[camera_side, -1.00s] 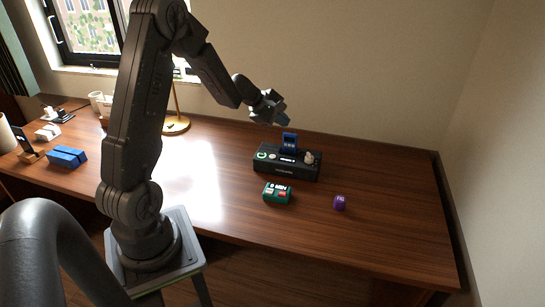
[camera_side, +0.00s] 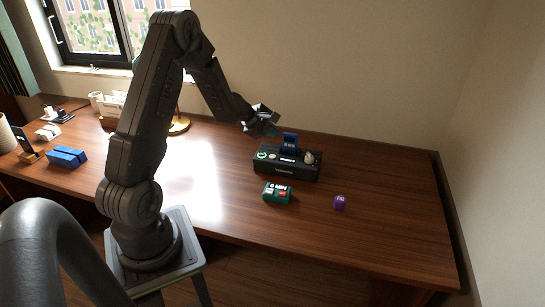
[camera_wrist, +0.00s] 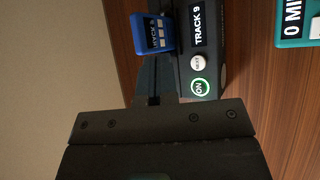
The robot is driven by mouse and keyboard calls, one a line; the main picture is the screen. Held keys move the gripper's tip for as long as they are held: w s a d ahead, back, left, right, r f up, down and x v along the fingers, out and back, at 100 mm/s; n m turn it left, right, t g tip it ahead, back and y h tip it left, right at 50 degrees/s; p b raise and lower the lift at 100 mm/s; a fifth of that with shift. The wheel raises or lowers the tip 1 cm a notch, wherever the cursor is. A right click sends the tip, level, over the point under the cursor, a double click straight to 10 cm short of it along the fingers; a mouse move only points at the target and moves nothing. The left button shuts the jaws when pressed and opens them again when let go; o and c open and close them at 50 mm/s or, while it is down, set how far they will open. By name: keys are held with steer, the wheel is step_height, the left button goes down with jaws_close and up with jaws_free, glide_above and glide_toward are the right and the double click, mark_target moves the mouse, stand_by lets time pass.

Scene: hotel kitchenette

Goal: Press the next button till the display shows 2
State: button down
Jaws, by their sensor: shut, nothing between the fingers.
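A black box-shaped device (camera_side: 287,173) stands on the desk. In the wrist view its lit display (camera_wrist: 198,25) reads "TRACK 9". Beside the display is a round white button (camera_wrist: 198,63) with small lettering that looks like "NEXT". Past it is a green-ringed button marked "ON" (camera_wrist: 200,88). A pale knob (camera_side: 309,157) is at the device's right end. My gripper (camera_side: 268,129) is shut and empty, above and behind the device's left part. In the wrist view my fingers (camera_wrist: 153,98) point beside the button row and appear apart from the white button.
A blue block with a small label (camera_side: 290,142) stands upright at the device's back. A blue object (camera_side: 67,157) lies far left. The desk's right side is clear.

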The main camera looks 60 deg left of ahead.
mark_target(272, 157)
steer(key=shift+f, duration=3.15)
steer(key=shift+f, duration=0.4)
steer(key=shift+f, duration=0.35)
stand_by(0.4)
steer(key=shift+r, duration=0.75)
steer(key=shift+r, duration=2.5)
stand_by(0.5)
